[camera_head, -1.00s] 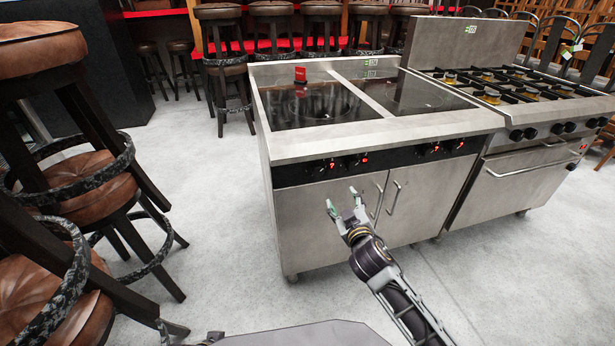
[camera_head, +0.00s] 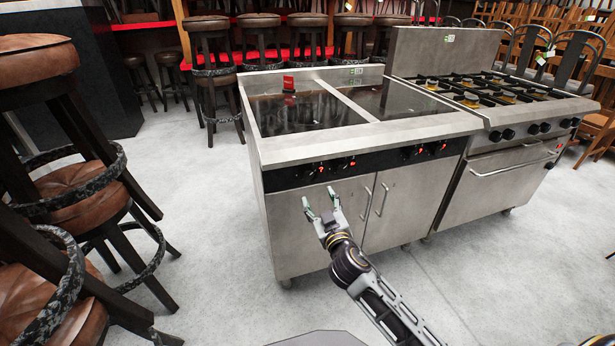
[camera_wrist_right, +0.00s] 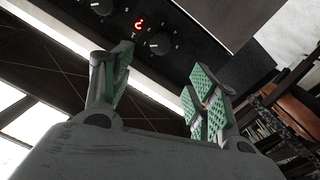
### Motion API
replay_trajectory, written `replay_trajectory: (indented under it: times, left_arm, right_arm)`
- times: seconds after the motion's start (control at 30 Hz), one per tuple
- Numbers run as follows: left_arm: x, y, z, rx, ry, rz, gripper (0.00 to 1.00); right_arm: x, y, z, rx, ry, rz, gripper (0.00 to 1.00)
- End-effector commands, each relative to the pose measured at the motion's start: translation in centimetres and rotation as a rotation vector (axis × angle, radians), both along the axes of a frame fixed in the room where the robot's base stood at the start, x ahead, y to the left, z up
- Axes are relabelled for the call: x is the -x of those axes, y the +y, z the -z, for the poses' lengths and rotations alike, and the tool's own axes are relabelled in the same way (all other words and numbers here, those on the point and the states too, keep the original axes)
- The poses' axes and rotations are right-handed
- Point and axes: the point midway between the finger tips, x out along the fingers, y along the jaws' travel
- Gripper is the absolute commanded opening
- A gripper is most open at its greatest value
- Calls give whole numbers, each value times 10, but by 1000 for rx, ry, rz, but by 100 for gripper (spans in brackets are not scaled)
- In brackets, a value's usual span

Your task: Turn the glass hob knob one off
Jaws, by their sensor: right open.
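The glass hob (camera_head: 300,112) is a steel unit with dark glass zones and a black control panel (camera_head: 375,158) along its front. Several round black knobs sit on the panel with red displays beside them. In the right wrist view, one knob (camera_wrist_right: 160,43) is near the fingertips, below a lit red display (camera_wrist_right: 140,22); another knob (camera_wrist_right: 102,7) is at the top edge. My right gripper (camera_head: 320,197) is open and empty, just below the left pair of knobs and in front of the cupboard doors. It shows in the wrist view too (camera_wrist_right: 160,75). My left gripper is out of view.
A gas range (camera_head: 500,115) with several knobs stands against the hob's right side. Brown-seated bar stools (camera_head: 80,200) crowd the left, and more line the back. A red card (camera_head: 288,84) stands on the glass. The floor (camera_head: 200,290) in front is clear.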

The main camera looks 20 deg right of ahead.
Motion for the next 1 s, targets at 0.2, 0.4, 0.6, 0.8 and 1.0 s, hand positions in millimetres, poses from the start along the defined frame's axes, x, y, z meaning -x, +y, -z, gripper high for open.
replay_trajectory:
  times: [0.2,0.4,0.6,0.8,1.0]
  left_arm:
    - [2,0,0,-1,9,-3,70]
    - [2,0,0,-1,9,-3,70]
    - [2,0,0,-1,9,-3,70]
    - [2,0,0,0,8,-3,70]
    - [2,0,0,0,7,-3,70]
  right_arm:
    - [0,1,-1,-73,-4,-4,59]
    - [0,1,0,-81,-4,-4,59]
    - [0,1,0,-80,-4,-4,59]
    - [-5,1,-1,-80,-5,-4,59]
    - [-15,1,-1,-79,-5,-4,59]
